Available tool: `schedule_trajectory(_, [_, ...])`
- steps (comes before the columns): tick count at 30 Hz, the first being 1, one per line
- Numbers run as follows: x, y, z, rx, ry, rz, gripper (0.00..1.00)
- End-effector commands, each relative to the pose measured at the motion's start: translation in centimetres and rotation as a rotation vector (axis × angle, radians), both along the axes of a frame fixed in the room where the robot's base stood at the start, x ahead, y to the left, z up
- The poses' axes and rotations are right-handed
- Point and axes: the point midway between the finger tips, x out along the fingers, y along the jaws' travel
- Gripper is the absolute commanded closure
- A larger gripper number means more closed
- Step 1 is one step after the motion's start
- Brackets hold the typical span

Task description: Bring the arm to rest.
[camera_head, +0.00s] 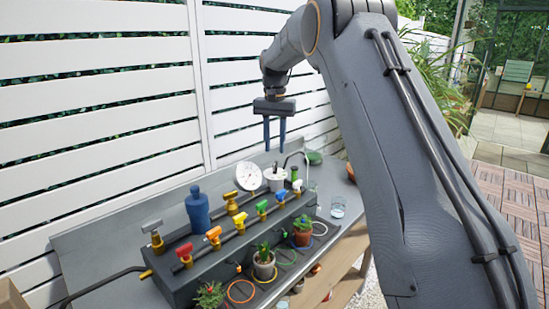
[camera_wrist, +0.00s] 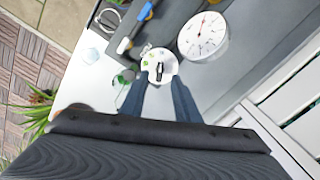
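My gripper (camera_head: 275,130) hangs pointing down above the back of the workbench (camera_head: 100,250), in front of the white fence. Its two blue-grey fingers stand a little apart with nothing visible between them. In the wrist view my gripper (camera_wrist: 159,90) shows both fingers, and a white round container (camera_wrist: 147,72) with a black handle-like part on top lies beyond their tips. In the head view that white container (camera_head: 275,183) stands on the bench below the fingers, with clear air between. My arm reaches over the bench from the right.
A dial gauge (camera_head: 249,176) stands beside the white container. A dark manifold (camera_head: 190,276) carries several coloured valves. A blue bottle (camera_head: 198,213) stands behind it. Potted plants (camera_head: 264,265) and coloured rings sit along the front. The slatted fence (camera_head: 100,100) closes the back.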

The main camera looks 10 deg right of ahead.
Motion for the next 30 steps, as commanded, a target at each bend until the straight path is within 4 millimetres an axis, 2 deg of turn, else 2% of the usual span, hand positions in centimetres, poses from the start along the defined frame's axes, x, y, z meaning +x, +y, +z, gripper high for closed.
schedule_trajectory(7, [0.0,0.0,2.0,0.0,-0.001,0.0,0.71])
schedule_trajectory(17, [-0.1,0.0,2.1,0.0,0.0,0.001,0.71])
schedule_trajectory(20, [-0.7,0.0,1.8,0.0,-0.001,0.012,0.71])
schedule_trajectory(23, [-2.3,-0.1,1.0,-0.001,-0.005,0.04,0.71])
schedule_trajectory(30, [-8.9,-0.2,-2.2,-0.001,-0.024,0.146,0.71])
